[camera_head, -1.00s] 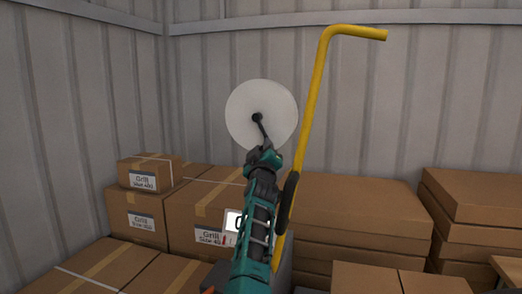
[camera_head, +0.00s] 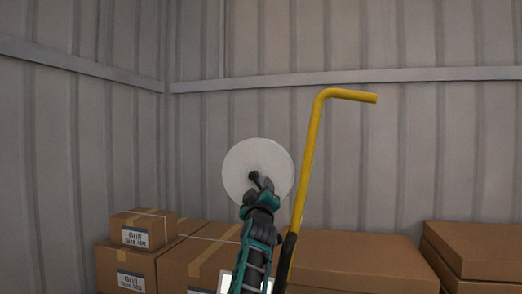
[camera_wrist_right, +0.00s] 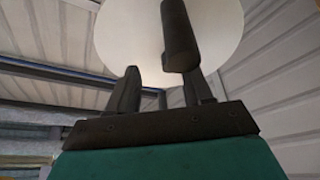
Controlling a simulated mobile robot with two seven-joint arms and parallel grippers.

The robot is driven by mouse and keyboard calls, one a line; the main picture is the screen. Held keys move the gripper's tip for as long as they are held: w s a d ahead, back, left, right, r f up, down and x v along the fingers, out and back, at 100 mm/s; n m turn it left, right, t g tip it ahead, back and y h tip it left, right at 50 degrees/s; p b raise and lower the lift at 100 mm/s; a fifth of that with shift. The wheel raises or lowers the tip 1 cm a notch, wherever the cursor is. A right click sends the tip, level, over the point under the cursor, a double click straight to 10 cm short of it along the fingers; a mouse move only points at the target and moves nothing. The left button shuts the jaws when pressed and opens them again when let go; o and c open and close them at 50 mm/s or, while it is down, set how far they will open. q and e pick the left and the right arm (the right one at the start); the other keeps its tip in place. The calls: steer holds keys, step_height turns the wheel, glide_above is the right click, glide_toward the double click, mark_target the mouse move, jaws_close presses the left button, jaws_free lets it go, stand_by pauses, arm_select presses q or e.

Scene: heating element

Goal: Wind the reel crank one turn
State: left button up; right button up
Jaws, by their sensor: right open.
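The reel is a pale white disc (camera_head: 248,155) in the middle of the head view. It also fills the top of the wrist view (camera_wrist_right: 120,35). A dark crank (camera_head: 254,177) shows at its middle, partly hidden by my right gripper (camera_head: 262,187). In the wrist view a dark round crank handle (camera_wrist_right: 179,35) points toward the camera. The open fingers of my right gripper (camera_wrist_right: 162,85) rise on either side of its lower end, which lies nearer the right finger. I cannot tell whether they touch. My left gripper is not in view.
A yellow bent bar (camera_head: 311,150) stands close to the right of the reel and my right arm. Labelled cardboard boxes (camera_head: 130,260) are stacked at the lower left, with more boxes (camera_head: 475,250) at the right. A corrugated metal wall (camera_head: 430,150) is behind.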

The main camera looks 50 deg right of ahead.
step_height(320, 180, up, 15)
steer(key=shift+r, duration=0.2)
steer(key=shift+c, duration=0.2)
